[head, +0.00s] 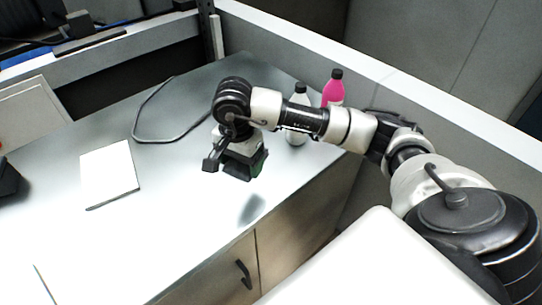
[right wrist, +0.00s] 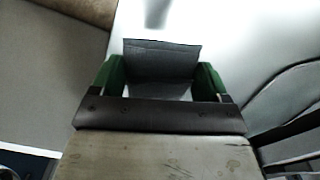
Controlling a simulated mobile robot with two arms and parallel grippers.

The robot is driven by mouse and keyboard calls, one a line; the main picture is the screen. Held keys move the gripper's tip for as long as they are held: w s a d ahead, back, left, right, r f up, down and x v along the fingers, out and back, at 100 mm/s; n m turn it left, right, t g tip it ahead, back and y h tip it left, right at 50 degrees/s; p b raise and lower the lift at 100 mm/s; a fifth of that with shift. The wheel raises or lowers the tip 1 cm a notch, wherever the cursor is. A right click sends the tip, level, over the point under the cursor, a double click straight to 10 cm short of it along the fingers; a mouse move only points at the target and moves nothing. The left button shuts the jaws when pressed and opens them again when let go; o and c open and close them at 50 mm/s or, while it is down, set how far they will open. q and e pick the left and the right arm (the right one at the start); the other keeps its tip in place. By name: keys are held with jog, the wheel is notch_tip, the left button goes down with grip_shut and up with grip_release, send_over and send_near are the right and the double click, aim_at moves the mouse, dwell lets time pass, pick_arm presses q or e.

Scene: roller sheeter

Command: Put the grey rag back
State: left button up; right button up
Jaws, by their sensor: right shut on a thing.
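My right gripper (head: 245,170) hangs above the light worktop (head: 190,215), close to its front edge. In the right wrist view, the dark grey rag (right wrist: 160,62) sits between the two green fingers of this gripper (right wrist: 163,75), which is shut on it. The rag looks flat, with a straight upper edge. In the head view the rag is hard to tell from the dark gripper. A dark shadow lies on the worktop below the gripper, apart from it. My left gripper is not in view.
A pink bottle (head: 333,88) and a grey-white bottle (head: 299,112) stand behind my right forearm, near the back wall.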

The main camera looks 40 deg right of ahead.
jog(key=w+d+m, duration=0.1)
jog(key=m, duration=0.3)
jog(key=w+d+m, duration=0.2)
jog(key=m, duration=0.1)
jog(key=w+d+m+b, duration=0.1)
jog(key=w+d+m, duration=0.1)
jog(key=m, duration=0.2)
jog(key=shift+f+m, duration=0.3)
jog(key=w+d+f+m, duration=0.1)
jog(key=f+m, duration=0.1)
jog(key=m, duration=0.1)
jog(key=w+d+f+m, duration=0.1)
jog(key=d+f+m, duration=0.1)
jog(key=m, duration=0.2)
jog(key=w+d+f+m, duration=0.1)
jog(key=f+m, duration=0.1)
jog(key=m, duration=0.1)
jog(key=shift+d+m, duration=0.3)
jog(key=shift+d, duration=0.1)
jog(key=shift+w+f+p, duration=0.1)
jog(key=shift+f+p, duration=0.6)
jog(key=shift+f, duration=1.8)
jog(key=o, duration=0.8)
jog(key=shift+r, duration=0.45)
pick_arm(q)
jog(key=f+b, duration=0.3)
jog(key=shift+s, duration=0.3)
pick_arm(e)
notch_tip(320, 180, up, 11)
jog(key=shift+r, duration=0.2)
